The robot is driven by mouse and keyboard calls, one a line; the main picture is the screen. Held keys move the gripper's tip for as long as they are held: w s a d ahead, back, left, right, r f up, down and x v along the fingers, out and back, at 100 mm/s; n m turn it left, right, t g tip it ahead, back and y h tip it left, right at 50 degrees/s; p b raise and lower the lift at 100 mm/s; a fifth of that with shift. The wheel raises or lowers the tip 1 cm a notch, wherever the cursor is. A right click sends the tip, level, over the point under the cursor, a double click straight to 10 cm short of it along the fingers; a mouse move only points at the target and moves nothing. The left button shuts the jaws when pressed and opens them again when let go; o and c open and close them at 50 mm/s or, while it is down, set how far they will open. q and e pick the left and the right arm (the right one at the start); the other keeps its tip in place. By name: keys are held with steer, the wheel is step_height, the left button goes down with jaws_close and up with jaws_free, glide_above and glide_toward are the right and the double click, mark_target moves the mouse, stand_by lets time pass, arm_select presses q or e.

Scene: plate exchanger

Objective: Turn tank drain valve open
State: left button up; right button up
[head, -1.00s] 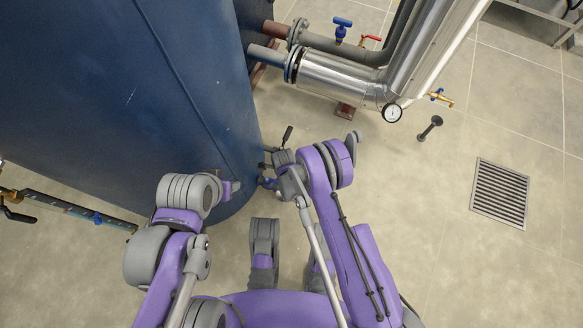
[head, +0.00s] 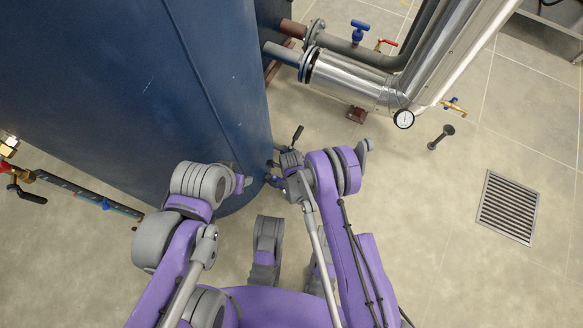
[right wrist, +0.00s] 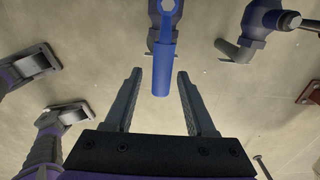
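The blue tank (head: 110,90) fills the left of the head view. Low at its right edge, small blue valve parts (head: 274,179) show, partly hidden by my right arm; a black lever (head: 297,133) stands out just above. In the right wrist view, a blue valve handle (right wrist: 162,70) points toward my right gripper (right wrist: 160,76). The gripper's two fingers are apart, one on each side of the handle's end, with visible gaps. A second blue valve body (right wrist: 262,22) with a dark lever is at upper right. My left gripper (head: 243,181) is beside the tank; its fingers cannot be made out.
A black floor post (head: 441,137) and a drain grate (head: 509,207) lie right. A gauge tube (head: 75,190) is at left. The floor at lower right is clear.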

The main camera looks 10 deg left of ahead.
steer(key=shift+r, duration=0.15)
step_height(320, 180, up, 11)
steer(key=p, duration=0.2)
steer(key=shift+f+p, duration=0.2)
steer(key=shift+p, duration=0.2)
stand_by(0.4)
